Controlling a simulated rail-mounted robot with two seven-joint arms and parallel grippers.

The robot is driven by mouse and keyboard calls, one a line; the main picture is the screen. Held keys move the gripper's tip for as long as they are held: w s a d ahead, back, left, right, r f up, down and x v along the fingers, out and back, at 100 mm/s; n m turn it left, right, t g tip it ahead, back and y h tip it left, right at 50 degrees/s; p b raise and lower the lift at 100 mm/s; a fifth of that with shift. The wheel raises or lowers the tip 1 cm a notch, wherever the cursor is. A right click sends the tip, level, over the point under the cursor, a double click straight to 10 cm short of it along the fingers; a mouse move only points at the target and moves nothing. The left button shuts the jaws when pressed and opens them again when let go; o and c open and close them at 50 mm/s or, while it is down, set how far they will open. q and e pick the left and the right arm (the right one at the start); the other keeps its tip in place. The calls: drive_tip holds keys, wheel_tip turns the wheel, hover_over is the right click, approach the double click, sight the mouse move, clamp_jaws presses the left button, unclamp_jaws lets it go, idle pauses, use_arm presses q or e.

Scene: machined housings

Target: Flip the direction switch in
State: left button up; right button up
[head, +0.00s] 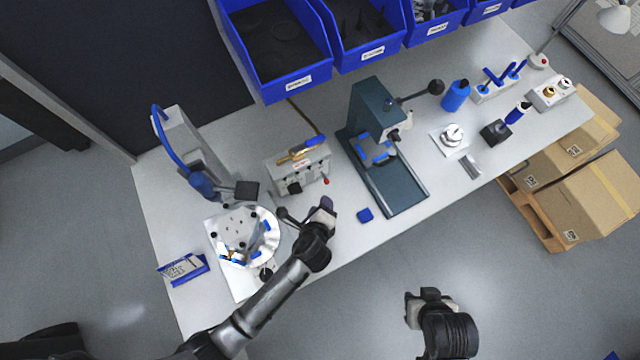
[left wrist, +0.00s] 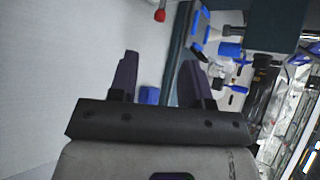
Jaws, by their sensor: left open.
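A grey control box (head: 300,168) stands on the bench, with a brass and blue part on top, a black knob on its front and a small red-tipped lever (head: 326,181) at its right end. The red tip also shows at the top of the left wrist view (left wrist: 160,15). Which of these is the direction switch I cannot tell. My left gripper (head: 326,205) is open and empty, in front of the box and apart from the lever. Its two dark fingers show in the left wrist view (left wrist: 160,78). My right gripper (head: 428,294) is off the bench's front edge; its jaws are unclear.
A small blue block (head: 365,215) lies right of my left gripper. A green press (head: 385,150) stands right of the box. A round fixture (head: 275,232) is to the left, below a blue-hosed post. Blue bins (head: 290,82) hang behind. Cardboard boxes (head: 595,200) stand at the right.

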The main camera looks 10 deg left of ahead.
use_arm(q)
drive_tip(key=shift+v, duration=1.15)
